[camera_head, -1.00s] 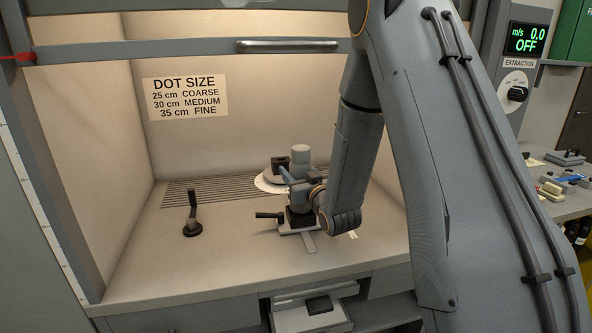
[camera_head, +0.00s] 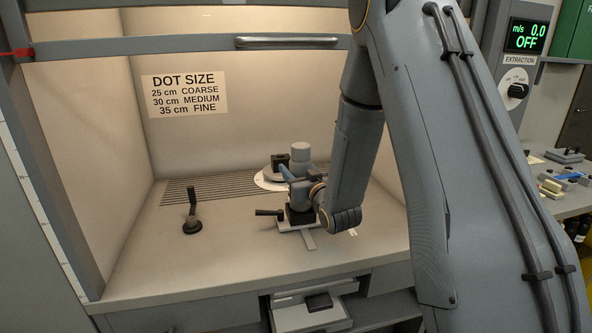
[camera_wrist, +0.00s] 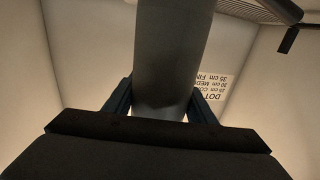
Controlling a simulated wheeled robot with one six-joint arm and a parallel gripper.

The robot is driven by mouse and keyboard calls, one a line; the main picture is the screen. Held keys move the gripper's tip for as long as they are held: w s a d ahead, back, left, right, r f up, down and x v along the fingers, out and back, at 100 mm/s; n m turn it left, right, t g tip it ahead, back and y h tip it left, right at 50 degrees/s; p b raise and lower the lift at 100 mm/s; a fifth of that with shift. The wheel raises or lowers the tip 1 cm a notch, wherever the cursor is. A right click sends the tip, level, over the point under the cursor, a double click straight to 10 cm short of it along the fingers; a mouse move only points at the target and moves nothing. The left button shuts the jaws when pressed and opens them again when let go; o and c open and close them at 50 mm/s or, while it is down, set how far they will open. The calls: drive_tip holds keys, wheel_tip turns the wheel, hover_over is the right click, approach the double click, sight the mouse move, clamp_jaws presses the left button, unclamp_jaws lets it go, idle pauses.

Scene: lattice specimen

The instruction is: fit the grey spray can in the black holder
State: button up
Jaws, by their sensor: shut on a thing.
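The grey spray can (camera_head: 301,153) stands upright in my gripper (camera_head: 299,178) inside the booth. In the wrist view the can (camera_wrist: 173,50) passes between the two dark blue fingers, which are shut on it. The black holder (camera_head: 299,216) is directly below my gripper, on a light grey base with a black lever pointing left. The can's lower end is hidden behind my gripper and wrist, so I cannot tell whether it is in the holder or above it.
A pale round plate with a black block (camera_head: 280,161) stands just behind the can. A black crank-like stand (camera_head: 192,218) is at the left on the booth floor. A sash bar with a handle (camera_head: 287,42) crosses above. The left front floor is clear.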

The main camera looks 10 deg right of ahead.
drive_tip(key=shift+f, duration=0.1)
idle(0.3)
drive_tip(key=shift+f+b, duration=0.35)
drive_tip(key=shift+b, duration=0.05)
drive_tip(key=shift+f+b, duration=1)
drive_tip(key=shift+f, duration=0.35)
idle(0.9)
drive_tip(key=o, duration=1.1)
drive_tip(key=shift+c, duration=0.2)
drive_tip(key=shift+o, duration=0.4)
drive_tip(key=o, duration=0.4)
